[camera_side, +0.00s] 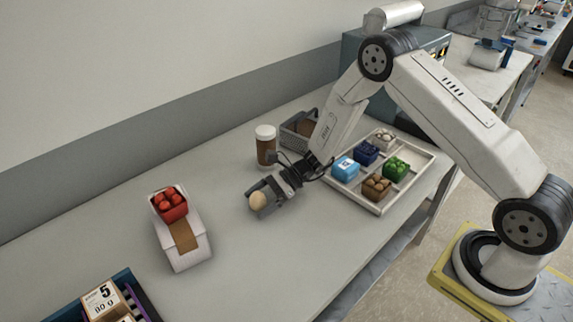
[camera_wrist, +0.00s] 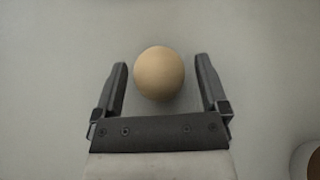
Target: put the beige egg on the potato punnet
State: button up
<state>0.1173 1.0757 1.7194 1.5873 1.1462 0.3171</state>
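The beige egg (camera_side: 257,201) rests on the grey table. In the wrist view the egg (camera_wrist: 159,74) sits near the fingertips, between the fingers, with a gap on both sides. My gripper (camera_side: 268,193) is open around it and low over the table; the wrist view shows both fingers (camera_wrist: 162,68) spread. What looks like the potato punnet (camera_side: 377,187), a brown box with brown round items, stands in the near compartment of the white divided tray (camera_side: 408,190), to the right of my gripper.
The tray also holds light blue (camera_side: 345,168), dark blue (camera_side: 366,152), green (camera_side: 396,168) and pale-topped (camera_side: 384,138) punnets. A brown jar with a white lid (camera_side: 266,150) stands behind my gripper. A red punnet (camera_side: 170,203) sits on a white box (camera_side: 190,250) at left.

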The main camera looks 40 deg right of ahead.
jog(key=shift+r, duration=0.1)
dwell(0.3)
jog(key=shift+d+r, duration=0.1)
jog(key=shift+d, duration=0.05)
jog(key=v, duration=1.1)
jog(key=shift+s+d, duration=0.25)
jog(key=shift+d, duration=0.1)
jog(key=shift+s+a+r+n, duration=0.15)
jog(key=shift+s+a+n, duration=0.15)
jog(key=shift+s+n, duration=0.1)
jog(key=s+r+n+g+h, duration=0.1)
jog(key=s+r+n+h, duration=0.2)
jog(key=s+n+h, duration=0.3)
jog(key=s+r+n+g+h, duration=0.1)
jog(key=s+r+n+h, duration=0.2)
jog(key=s+n+h, duration=0.3)
jog(key=s+n, duration=0.3)
jog(key=n, duration=0.2)
jog(key=shift+d+r, duration=0.2)
jog(key=shift+r, duration=0.05)
jog(key=shift+o, duration=0.2)
jog(key=n, duration=0.1)
jog(key=r+n+t, duration=0.1)
jog(key=shift+s+r+n+h, duration=0.15)
jog(key=shift+s+n+h, duration=0.25)
